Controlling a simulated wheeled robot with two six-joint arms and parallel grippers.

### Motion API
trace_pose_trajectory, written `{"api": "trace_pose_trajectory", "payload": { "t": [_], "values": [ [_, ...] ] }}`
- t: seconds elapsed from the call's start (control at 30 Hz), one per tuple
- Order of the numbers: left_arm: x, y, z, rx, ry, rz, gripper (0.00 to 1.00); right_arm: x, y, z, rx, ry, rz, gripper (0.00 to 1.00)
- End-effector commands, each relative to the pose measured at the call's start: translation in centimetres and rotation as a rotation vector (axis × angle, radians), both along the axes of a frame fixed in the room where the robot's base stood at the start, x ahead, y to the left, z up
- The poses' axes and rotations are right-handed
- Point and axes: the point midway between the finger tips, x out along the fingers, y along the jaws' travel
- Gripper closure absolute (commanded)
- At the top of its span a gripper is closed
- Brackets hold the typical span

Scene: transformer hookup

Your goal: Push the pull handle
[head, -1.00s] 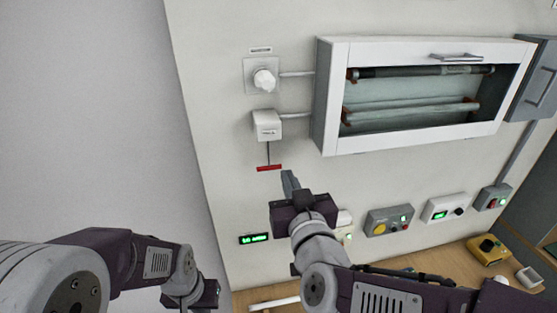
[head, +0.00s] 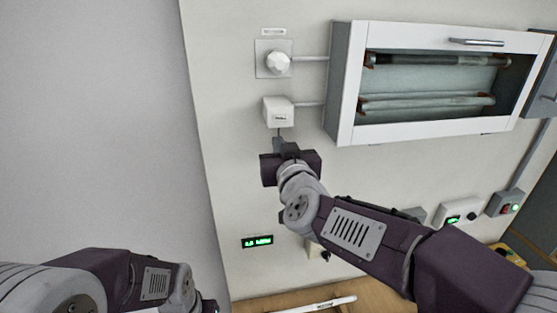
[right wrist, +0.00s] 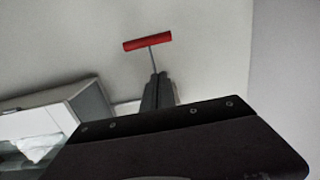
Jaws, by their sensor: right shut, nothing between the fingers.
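The red pull handle (right wrist: 147,41) is a short bar on a thin grey rod, seen in the right wrist view just beyond my fingertips. In the head view my right gripper hides the bar; only a bit of the rod (head: 279,132) shows below the white switch box (head: 278,111). My right gripper (head: 281,143) is shut and empty, just below the box. In the right wrist view its fingers (right wrist: 157,88) overlap the rod's end; I cannot tell whether they touch it. My left gripper (head: 208,306) is partly cut off at the bottom edge.
A white round knob (head: 279,63) sits above the switch box. A white glass-fronted cabinet (head: 344,88) stands out from the wall to the right. A green-lit display (head: 257,241) is lower on the wall. A wooden bench (head: 370,296) lies below.

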Motion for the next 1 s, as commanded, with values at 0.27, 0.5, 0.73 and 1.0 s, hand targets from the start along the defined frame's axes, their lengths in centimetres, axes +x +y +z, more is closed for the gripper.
{"api": "trace_pose_trajectory", "payload": {
  "t": [0.27, 0.5, 0.73, 1.0],
  "values": [
    [0.0, 0.0, -0.8, 0.0, 0.001, 0.0, 1.0, 0.4, 0.1, -3.4, -0.002, 0.004, 0.001, 1.0],
    [0.0, 0.0, -0.8, 0.0, 0.001, 0.0, 1.0, 0.4, 0.1, -3.6, 0.0, 0.002, 0.002, 1.0],
    [0.0, 0.0, -1.9, 0.0, 0.001, 0.0, 1.0, 0.4, 0.1, -4.8, -0.001, 0.003, 0.002, 1.0],
    [0.0, 0.0, -3.3, 0.0, 0.001, 0.0, 1.0, 0.4, 0.1, -6.5, -0.001, 0.006, 0.002, 1.0]
  ]
}}
